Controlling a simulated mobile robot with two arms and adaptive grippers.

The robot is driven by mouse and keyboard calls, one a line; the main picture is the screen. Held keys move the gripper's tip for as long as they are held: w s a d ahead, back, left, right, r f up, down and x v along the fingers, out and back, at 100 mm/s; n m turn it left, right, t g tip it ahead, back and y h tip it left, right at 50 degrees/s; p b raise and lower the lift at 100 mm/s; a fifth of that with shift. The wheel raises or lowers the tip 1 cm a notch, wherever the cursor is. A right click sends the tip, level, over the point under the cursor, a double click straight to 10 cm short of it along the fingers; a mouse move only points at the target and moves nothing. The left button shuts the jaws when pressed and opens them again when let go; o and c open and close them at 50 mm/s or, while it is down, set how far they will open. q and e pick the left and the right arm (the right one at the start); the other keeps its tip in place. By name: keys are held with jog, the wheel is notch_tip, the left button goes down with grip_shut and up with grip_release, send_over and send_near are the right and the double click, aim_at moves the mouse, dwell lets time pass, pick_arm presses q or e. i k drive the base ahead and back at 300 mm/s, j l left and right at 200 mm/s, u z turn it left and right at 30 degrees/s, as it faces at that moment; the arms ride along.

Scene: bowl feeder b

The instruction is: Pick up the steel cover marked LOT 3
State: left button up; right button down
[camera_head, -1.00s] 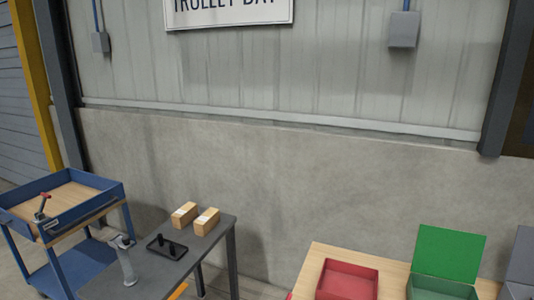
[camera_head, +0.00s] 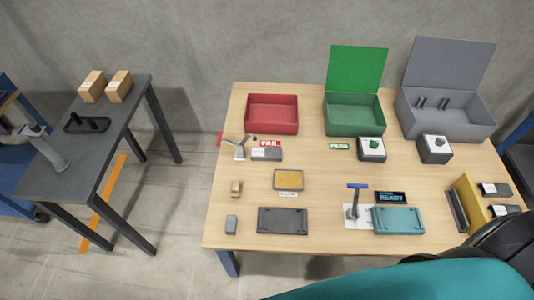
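No marking reading LOT 3 can be made out, so I cannot tell which piece is the steel cover. Small dark grey pieces with pale labels lie at the right end of the wooden table, one (camera_head: 495,189) behind another (camera_head: 502,210). A grey piece with a pale label (camera_head: 266,154) lies by the red FAIL sign (camera_head: 266,143). A small plain grey block (camera_head: 231,224) is at the front left. A teal and black arm part of mine crosses the bottom right and hides the table's front right corner. Neither gripper's fingers show.
The wooden table (camera_head: 330,165) carries a red bin (camera_head: 271,114), an open green box (camera_head: 353,113), an open grey box (camera_head: 445,115), a dark tray (camera_head: 283,221), a teal case (camera_head: 398,220) and a yellow stand (camera_head: 466,200). A dark table (camera_head: 50,178) stands left.

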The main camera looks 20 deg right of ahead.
aim_at(258, 154)
jog(key=z, duration=0.95)
jog(key=j+z, duration=0.25)
jog(key=z, duration=0.15)
jog(key=k+j+z, duration=0.1)
jog(key=z, duration=0.25)
jog(key=k+j+z, duration=0.15)
jog(key=j+z, duration=0.25)
jog(key=k+j+z, duration=0.1)
jog(key=z, duration=0.25)
